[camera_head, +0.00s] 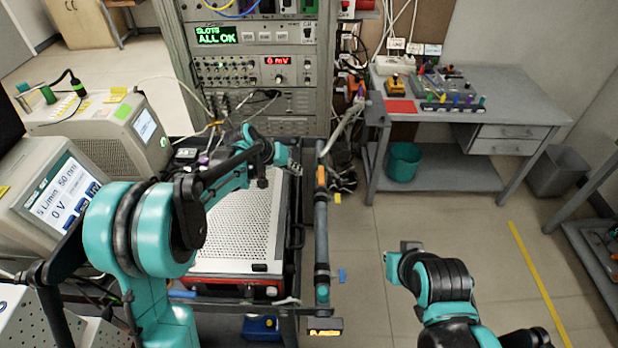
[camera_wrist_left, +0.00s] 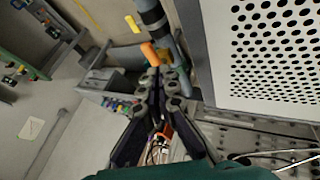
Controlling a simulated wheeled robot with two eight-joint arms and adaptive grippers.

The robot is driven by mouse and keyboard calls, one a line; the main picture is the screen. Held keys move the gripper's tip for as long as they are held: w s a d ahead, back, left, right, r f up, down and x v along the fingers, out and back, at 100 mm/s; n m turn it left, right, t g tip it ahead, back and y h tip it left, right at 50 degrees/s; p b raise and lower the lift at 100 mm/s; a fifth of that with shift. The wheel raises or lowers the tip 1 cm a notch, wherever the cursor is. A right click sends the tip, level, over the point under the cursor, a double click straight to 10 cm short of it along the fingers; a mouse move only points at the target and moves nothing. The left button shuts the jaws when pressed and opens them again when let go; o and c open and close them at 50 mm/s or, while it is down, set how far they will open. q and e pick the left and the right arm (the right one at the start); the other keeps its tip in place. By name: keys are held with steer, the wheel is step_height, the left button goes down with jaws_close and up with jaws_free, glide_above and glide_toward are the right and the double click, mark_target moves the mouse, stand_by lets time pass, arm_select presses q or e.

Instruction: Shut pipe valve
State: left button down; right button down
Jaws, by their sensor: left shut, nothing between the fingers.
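A grey pipe (camera_head: 321,225) runs along the right side of the cart, with an orange valve handle (camera_head: 321,177) near its upper end. In the left wrist view the orange handle (camera_wrist_left: 150,53) lies just beyond my fingertips, next to the pipe (camera_wrist_left: 153,18). My left gripper (camera_head: 296,166) is a little left of the handle in the head view. Its fingers (camera_wrist_left: 160,78) are shut with nothing between them. Whether the fingertips touch the handle is unclear. My right arm is at the lower right, and its end (camera_head: 398,262) does not show finger opening clearly.
A perforated white panel (camera_head: 240,222) lies on the cart left of the pipe. An instrument rack (camera_head: 262,100) stands behind. A grey workbench (camera_head: 500,90) with a teal bin (camera_head: 403,162) stands at the back right. Floor right of the pipe is clear.

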mark_target(321, 176)
arm_select(q)
steer(key=b+x, duration=0.3)
steer(key=x, duration=0.7)
steer(key=shift+d, duration=0.1)
